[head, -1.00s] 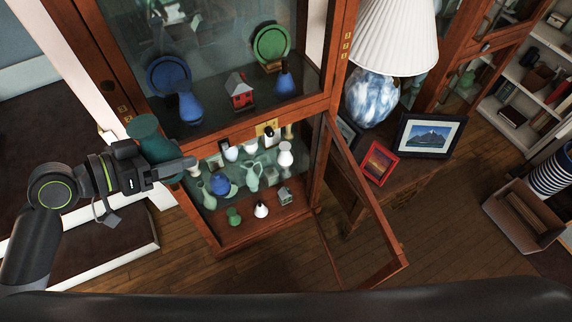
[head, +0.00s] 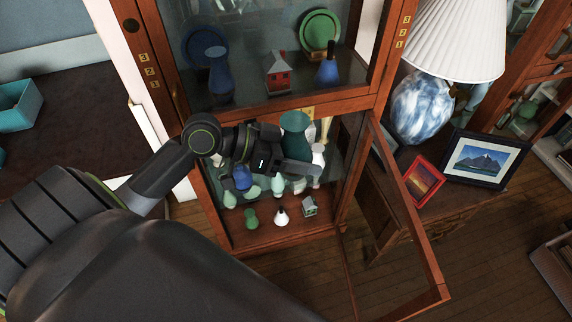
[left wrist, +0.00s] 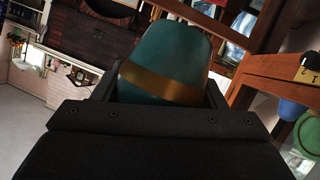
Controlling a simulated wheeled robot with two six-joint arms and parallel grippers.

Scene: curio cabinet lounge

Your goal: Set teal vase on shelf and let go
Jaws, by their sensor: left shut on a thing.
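The teal vase (head: 296,124) is upright in my left gripper (head: 292,158), at the cabinet's open lower section. In the left wrist view the teal vase (left wrist: 165,65) shows a brown-gold band and sits between the jaws, which are shut on it. In the head view my gripper and arm hide part of the vase and of the glass shelf (head: 325,172) behind. I cannot tell whether the vase touches any shelf. My right gripper is not in view.
A blue vase (head: 242,178), a white vase (head: 318,154) and several other small pieces crowd the shelf. Below stand a green piece (head: 251,217), a white piece (head: 281,216) and a small house (head: 310,206). The glass door (head: 400,225) hangs open at right.

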